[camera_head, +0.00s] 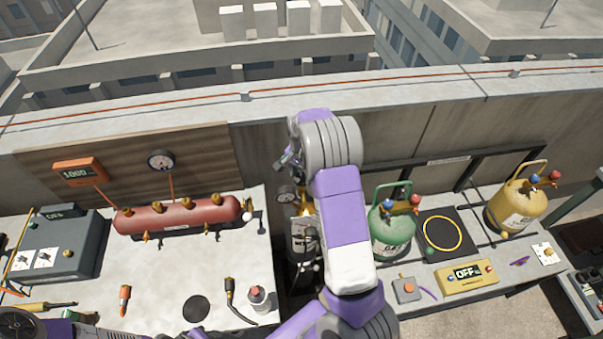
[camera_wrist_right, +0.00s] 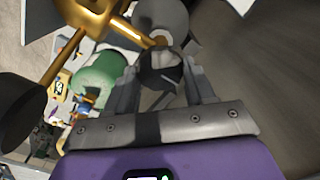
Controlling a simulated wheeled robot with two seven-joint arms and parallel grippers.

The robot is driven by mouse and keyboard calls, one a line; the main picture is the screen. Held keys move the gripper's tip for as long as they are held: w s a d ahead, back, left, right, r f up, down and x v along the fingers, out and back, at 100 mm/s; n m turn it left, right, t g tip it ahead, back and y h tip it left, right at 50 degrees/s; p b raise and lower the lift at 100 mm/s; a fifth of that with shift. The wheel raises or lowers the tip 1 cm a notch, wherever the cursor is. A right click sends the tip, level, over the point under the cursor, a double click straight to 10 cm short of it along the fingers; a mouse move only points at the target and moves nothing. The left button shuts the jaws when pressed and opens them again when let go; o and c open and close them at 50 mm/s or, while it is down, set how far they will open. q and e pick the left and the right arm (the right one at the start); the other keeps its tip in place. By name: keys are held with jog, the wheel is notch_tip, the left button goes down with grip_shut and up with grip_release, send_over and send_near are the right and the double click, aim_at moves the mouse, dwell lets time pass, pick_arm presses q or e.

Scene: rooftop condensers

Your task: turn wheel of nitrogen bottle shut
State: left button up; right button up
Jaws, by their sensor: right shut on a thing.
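The nitrogen bottle (camera_head: 303,245) appears to be the grey cylinder standing in the gap between the two tables, partly hidden by my right arm. A small gauge (camera_head: 287,193) sits near its top. My right gripper (camera_head: 288,158) is above it, its fingers mostly hidden by my wrist in the head view. In the right wrist view, my right gripper (camera_wrist_right: 163,85) is shut on a dark and grey round part, the wheel (camera_wrist_right: 165,66), between the fingertips. Brass fittings (camera_wrist_right: 92,18) sit just left of it. My left gripper is not visible; part of my left arm shows at lower left.
A red manifold (camera_head: 178,216) and dark unit (camera_head: 60,250) occupy the left table. A green bottle (camera_head: 390,240), scale (camera_head: 442,235) and yellow bottle (camera_head: 516,208) are on the right. A parapet wall (camera_head: 420,90) runs behind. A dark gauge (camera_wrist_right: 20,110) sits left in the wrist view.

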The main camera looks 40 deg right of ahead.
aim_at(302, 177)
dwell(0.5)
jog(key=o, duration=1)
jog(key=shift+o, duration=0.2)
notch_tip(302, 177, up, 8)
jog(key=shift+f, duration=0.15)
